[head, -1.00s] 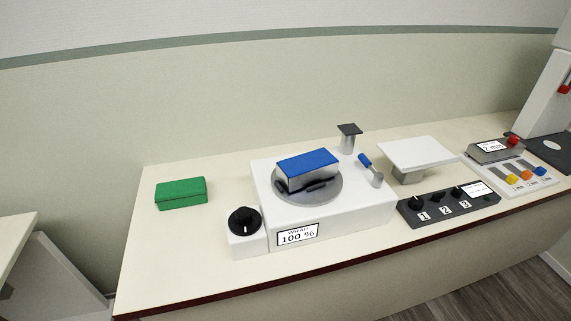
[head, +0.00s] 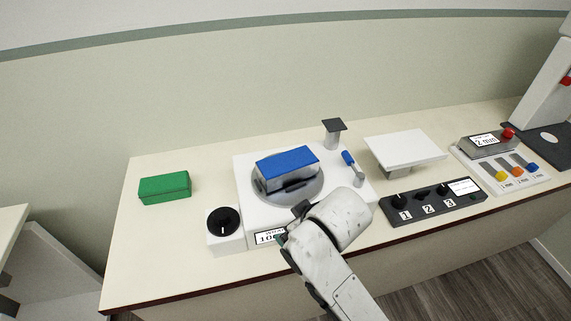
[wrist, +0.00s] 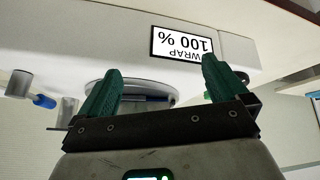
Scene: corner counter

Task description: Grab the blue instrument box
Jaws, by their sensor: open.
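The blue instrument box (head: 287,162), blue on top with silver sides, lies on a round grey turntable (head: 262,198) on the white wrapping machine (head: 245,180). My gripper (head: 287,228) is in front of the machine near its "100 %" label, nearer to me than the box and apart from it. In the wrist view, my gripper (wrist: 160,75) shows two green fingers spread wide, with nothing held between them. The label (wrist: 183,45) appears upside down there. Part of the turntable shows between the fingers; the box itself is hard to make out there.
A green box (head: 165,187) lies to the left on the counter. A black knob (head: 223,221) stands at the machine's front left. A post with a dark top (head: 333,127) and a blue-handled lever (head: 352,165) stand right of the box. A numbered knob panel (head: 430,202) lies further right.

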